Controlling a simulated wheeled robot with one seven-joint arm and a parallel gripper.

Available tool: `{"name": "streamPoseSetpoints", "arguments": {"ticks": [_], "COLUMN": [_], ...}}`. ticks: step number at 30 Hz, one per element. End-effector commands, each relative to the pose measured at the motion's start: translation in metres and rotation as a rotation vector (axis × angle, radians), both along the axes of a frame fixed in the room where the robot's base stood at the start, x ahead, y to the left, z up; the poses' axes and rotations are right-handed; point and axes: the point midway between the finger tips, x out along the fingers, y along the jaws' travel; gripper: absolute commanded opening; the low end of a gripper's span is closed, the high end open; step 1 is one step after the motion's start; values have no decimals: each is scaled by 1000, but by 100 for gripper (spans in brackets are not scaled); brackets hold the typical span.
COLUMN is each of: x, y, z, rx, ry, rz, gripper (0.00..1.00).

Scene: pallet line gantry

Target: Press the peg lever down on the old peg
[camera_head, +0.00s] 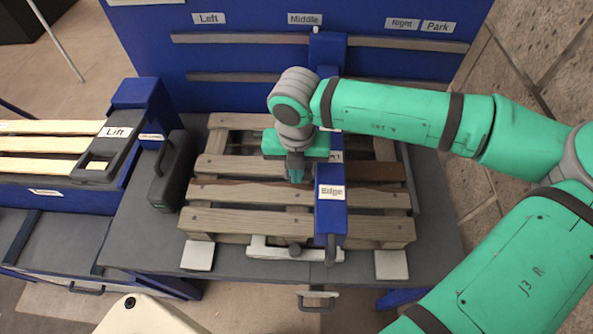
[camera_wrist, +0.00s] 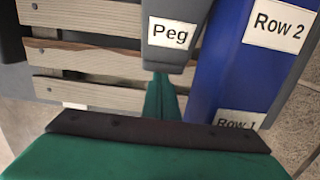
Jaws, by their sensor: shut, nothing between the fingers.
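A dark grey block with a "Peg" label (camera_wrist: 172,32) is at the top middle of the wrist view; I take it for the peg lever. My gripper (camera_head: 296,178) is shut and empty, pointing down over the middle of the pallet (camera_head: 230,190). In the wrist view, my closed green fingers (camera_wrist: 160,82) reach up to the lower edge of the "Peg" block. I cannot tell whether they touch it. In the head view my wrist and gripper hide the lever, and the old peg itself is not clearly visible.
A blue gantry arm labelled "Edge" (camera_head: 331,213) stands close to the right of my gripper. In the wrist view a blue beam (camera_wrist: 228,70) carries "Row 2" and "Row 1" labels. A lift with pale slats (camera_head: 50,142) and a dark handled case (camera_head: 170,175) are left.

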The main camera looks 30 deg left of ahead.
Motion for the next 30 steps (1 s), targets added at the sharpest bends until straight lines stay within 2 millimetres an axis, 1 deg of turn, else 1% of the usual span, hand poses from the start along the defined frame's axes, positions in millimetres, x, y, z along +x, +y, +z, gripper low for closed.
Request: {"name": "streamPoseSetpoints", "arguments": {"ticks": [1, 3, 17, 20, 23, 25, 30], "x": [-1, 0, 1, 0, -2, -6, -19], "y": [-1, -1, 1, 1, 0, -3, -9], "z": [-9, -10, -12, -9, -2, 7, 38], "rx": [-4, -3, 1, 2, 3, 4, 7], "ry": [9, 10, 8, 8, 5, 2, -8], "rz": [0, 0, 0, 0, 2, 2, 8], "gripper": [0, 0, 0, 0, 0, 0, 0]}}
